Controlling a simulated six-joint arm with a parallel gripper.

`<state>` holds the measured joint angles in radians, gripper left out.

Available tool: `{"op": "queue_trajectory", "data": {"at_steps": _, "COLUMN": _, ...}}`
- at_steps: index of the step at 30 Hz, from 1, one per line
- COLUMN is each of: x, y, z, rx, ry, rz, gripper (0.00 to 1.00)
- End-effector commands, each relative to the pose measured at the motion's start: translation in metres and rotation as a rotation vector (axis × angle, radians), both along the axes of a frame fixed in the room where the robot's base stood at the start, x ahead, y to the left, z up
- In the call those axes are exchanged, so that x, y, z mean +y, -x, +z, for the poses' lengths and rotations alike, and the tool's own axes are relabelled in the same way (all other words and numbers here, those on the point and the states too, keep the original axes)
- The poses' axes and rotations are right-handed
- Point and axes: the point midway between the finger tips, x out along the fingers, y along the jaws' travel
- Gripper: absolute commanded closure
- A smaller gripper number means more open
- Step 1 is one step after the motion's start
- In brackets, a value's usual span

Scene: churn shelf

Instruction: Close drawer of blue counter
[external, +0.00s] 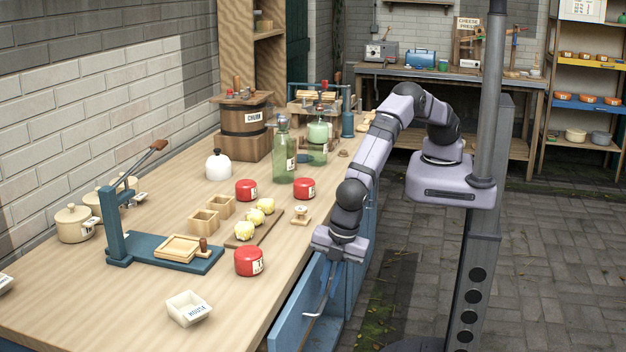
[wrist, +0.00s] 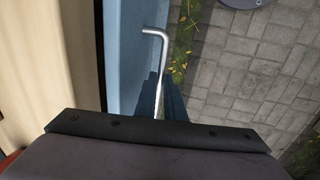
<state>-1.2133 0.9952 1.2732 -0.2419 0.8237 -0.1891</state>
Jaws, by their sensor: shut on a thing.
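The blue counter (external: 352,275) has a wooden top, and its blue drawer (external: 292,322) is on the near right side. The drawer front also shows in the wrist view (wrist: 130,75), with a narrow dark strip between it and the wooden top; how far it stands out is hard to tell. The drawer has a bent silver handle (external: 311,315), whose far bend shows in the wrist view (wrist: 155,32). My gripper (external: 333,268) points down beside the counter edge. In the wrist view its blue fingers (wrist: 160,85) are shut on the handle, one on each side of the bar.
A grey post (external: 480,200) rises at the right. The paved floor beside the drawer is clear.

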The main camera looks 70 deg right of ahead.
Motion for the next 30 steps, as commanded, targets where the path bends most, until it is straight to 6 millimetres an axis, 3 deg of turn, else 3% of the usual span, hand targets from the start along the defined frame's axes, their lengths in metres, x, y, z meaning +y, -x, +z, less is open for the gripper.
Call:
{"op": "queue_trajectory", "data": {"at_steps": 1, "x": 0.0, "y": 0.0, "z": 0.001, "rx": -0.001, "ry": -0.001, "rz": 0.0, "gripper": 1.0}}
{"op": "queue_trajectory", "data": {"at_steps": 2, "x": 0.0, "y": 0.0, "z": 0.001, "rx": -0.001, "ry": -0.002, "rz": 0.0, "gripper": 0.84}}
{"op": "queue_trajectory", "data": {"at_steps": 3, "x": 0.001, "y": 0.0, "z": 0.001, "rx": -0.001, "ry": -0.002, "rz": 0.0, "gripper": 0.74}}
{"op": "queue_trajectory", "data": {"at_steps": 4, "x": 0.0, "y": 0.0, "z": 0.001, "rx": -0.001, "ry": -0.002, "rz": 0.0, "gripper": 0.72}}
{"op": "queue_trajectory", "data": {"at_steps": 17, "x": 0.001, "y": 0.001, "z": 0.007, "rx": -0.001, "ry": -0.003, "rz": 0.001, "gripper": 0.72}}
{"op": "queue_trajectory", "data": {"at_steps": 30, "x": 0.001, "y": 0.012, "z": 0.061, "rx": -0.002, "ry": -0.003, "rz": 0.002, "gripper": 0.72}}
